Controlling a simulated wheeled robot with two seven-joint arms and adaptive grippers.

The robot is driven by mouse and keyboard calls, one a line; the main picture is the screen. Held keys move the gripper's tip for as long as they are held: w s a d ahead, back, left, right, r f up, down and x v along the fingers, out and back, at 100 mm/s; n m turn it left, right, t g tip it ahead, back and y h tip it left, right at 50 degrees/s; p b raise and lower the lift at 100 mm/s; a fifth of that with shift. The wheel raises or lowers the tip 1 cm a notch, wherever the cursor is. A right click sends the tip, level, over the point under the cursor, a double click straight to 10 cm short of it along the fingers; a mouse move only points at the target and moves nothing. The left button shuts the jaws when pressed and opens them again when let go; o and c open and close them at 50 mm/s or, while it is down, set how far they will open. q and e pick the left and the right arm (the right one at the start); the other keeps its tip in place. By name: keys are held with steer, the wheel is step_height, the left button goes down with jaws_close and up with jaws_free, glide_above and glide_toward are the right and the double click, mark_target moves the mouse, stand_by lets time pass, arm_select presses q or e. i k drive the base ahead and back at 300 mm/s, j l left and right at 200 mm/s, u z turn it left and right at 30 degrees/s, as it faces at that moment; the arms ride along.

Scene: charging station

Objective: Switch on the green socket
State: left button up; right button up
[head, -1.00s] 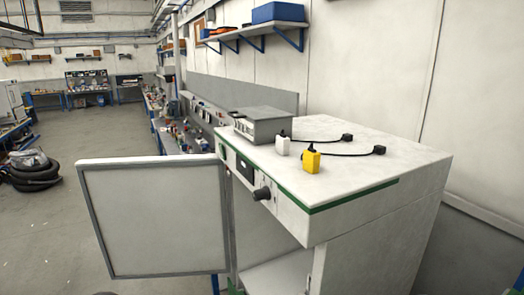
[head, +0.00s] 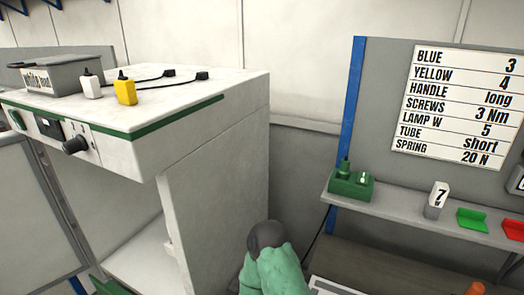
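The green socket (head: 352,190) is a small green block on the grey wall shelf right of the white cabinet. A green plug (head: 344,167) stands upright in its left part. A small pale switch-like patch (head: 363,180) shows on its right part; I cannot tell its position. Neither of my grippers can be made out. A green, rounded shape with a dark cap (head: 267,258) at the bottom middle looks like part of my arm, below and left of the socket; no fingers show on it.
The white cabinet (head: 200,110) stands at left with a grey box (head: 62,75), white plug (head: 91,87) and yellow plug (head: 125,91) on top. The shelf (head: 400,203) also holds a white block marked 7 (head: 436,200), a green holder (head: 471,219) and a red holder (head: 512,228). A sign (head: 455,105) hangs above.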

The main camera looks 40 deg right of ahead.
mark_target(362, 178)
steer(key=k, duration=0.95)
steer(key=z, duration=0.4)
steer(key=k+z, duration=0.15)
steer(key=z, duration=0.65)
steer(key=k+l+z, duration=0.1)
steer(key=z, duration=0.3)
steer(key=i+j+z, duration=0.15)
steer(key=j, duration=0.35)
steer(key=i+j+z, duration=0.15)
steer(key=j, duration=0.4)
steer(key=j+z, duration=0.2)
steer(key=j, duration=0.35)
